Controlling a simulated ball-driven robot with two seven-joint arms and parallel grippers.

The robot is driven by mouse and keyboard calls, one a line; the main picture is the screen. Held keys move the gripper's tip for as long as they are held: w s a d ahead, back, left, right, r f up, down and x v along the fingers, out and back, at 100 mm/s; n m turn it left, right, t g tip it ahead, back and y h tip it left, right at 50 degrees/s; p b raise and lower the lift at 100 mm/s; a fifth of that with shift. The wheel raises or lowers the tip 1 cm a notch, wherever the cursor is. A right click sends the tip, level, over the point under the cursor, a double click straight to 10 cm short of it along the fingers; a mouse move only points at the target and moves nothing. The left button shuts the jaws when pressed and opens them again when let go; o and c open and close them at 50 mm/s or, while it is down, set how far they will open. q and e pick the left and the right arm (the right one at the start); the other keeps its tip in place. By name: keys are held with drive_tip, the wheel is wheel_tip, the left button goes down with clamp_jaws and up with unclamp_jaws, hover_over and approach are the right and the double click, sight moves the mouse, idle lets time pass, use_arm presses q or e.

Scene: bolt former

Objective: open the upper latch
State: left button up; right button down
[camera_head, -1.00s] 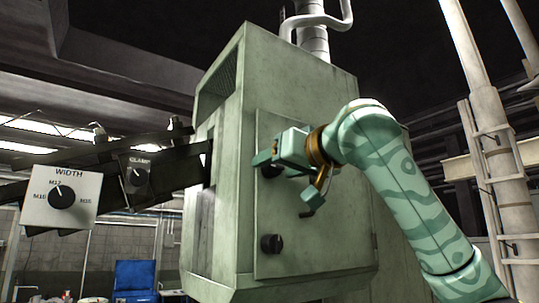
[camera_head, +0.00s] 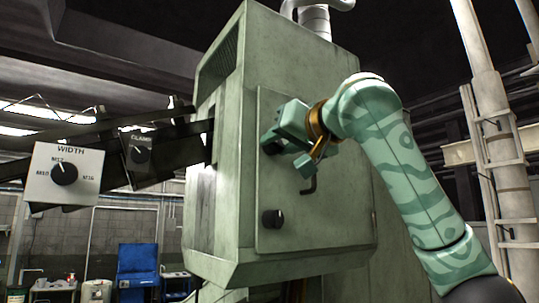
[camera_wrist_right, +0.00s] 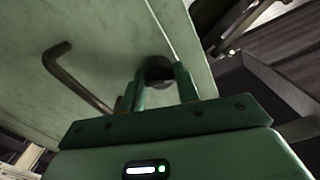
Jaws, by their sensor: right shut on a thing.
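The upper latch (camera_head: 273,147) is a dark round knob near the left edge of the green machine's door (camera_head: 335,228). My right gripper (camera_head: 273,141) is at this knob, its fingers hiding part of it. In the right wrist view, the two green fingers (camera_wrist_right: 160,84) stand on either side of the dark knob (camera_wrist_right: 159,68) and are shut on it. The lower latch (camera_head: 272,218), a similar dark knob, sits below on the same door. The door looks closed. My left gripper is not in view.
A bent dark handle (camera_head: 309,184) sticks out of the door just below my right gripper; it also shows in the wrist view (camera_wrist_right: 75,75). A WIDTH dial panel (camera_head: 63,174) and a CLAMP dial panel (camera_head: 138,152) stand left of the machine.

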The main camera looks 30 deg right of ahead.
drive_tip(key=shift+m+b, duration=0.4)
drive_tip(key=shift+m, duration=0.7)
drive_tip(key=m+b, duration=0.2)
drive_tip(key=m, duration=0.1)
drive_tip(key=shift+f, duration=0.15)
drive_tip(key=shift+m+b, duration=0.6)
drive_tip(key=shift+m, duration=0.6)
drive_tip(key=shift+r, duration=0.2)
drive_tip(key=c, duration=0.8)
unclamp_jaws()
drive_tip(key=shift+w, duration=0.1)
drive_tip(key=shift+c, duration=0.2)
drive_tip(key=shift+f, duration=0.1)
